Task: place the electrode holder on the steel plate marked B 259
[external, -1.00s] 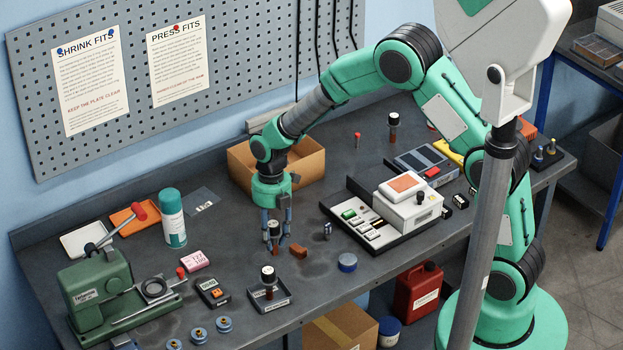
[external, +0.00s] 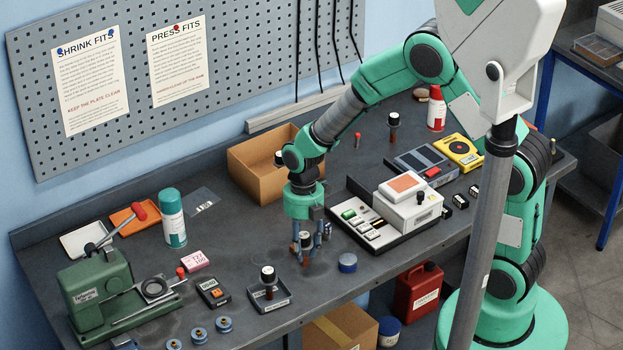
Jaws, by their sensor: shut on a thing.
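My gripper (external: 306,238) points straight down over the front middle of the bench. It is shut on a small upright piece with a dark cap and a brown lower body (external: 305,259), which looks like the electrode holder. Its lower end is at or just above the bench top; I cannot tell whether it touches. The fingers partly hide it. I cannot read the mark B 259 on anything, so I cannot tell which surface is that plate.
A white-and-black instrument (external: 412,208) stands close to the right of my gripper. A cardboard box (external: 250,178) is behind. A green press (external: 95,290) is at left.

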